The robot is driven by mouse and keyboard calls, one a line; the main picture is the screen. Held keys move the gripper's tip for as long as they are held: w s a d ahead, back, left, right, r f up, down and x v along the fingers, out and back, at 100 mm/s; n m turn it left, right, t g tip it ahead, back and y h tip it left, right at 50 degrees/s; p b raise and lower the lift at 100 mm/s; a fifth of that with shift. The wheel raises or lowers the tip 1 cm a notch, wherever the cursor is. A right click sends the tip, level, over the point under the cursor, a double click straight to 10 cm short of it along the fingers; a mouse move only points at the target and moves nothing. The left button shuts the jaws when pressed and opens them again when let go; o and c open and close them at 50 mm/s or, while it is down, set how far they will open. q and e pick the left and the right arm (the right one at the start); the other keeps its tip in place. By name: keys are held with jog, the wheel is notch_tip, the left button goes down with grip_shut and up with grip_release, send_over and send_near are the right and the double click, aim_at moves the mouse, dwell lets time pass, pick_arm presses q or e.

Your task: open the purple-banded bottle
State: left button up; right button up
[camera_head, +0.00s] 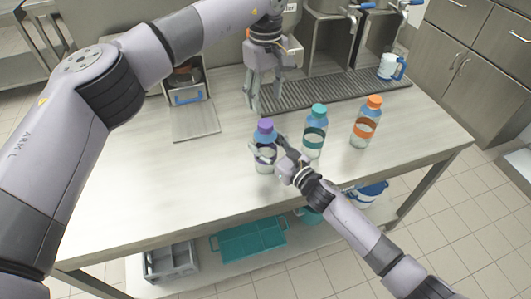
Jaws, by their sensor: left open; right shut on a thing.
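The purple-banded bottle (265,138) stands upright on the metal table, with a purple cap on top. My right gripper (267,152) is shut on its body from the front right and hides part of it. My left gripper (264,100) is open above and behind the bottle, pointing down. Its fingers are apart from the cap, and it looks empty.
A teal-banded bottle (315,130) stands close right of the purple one, and an orange-banded bottle (366,122) farther right. Behind are a drip grate (330,90) and a white-blue mug (389,68). Trays sit on the shelf below.

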aim_at(265, 123)
jog(key=c, duration=0.8)
pick_arm(q)
jog(key=m, duration=0.4)
pick_arm(e)
grip_shut()
pick_arm(q)
jog(key=shift+f, duration=0.2)
jog(key=shift+m, duration=0.3)
jog(key=shift+f, duration=3.85)
jog(key=shift+c, duration=0.6)
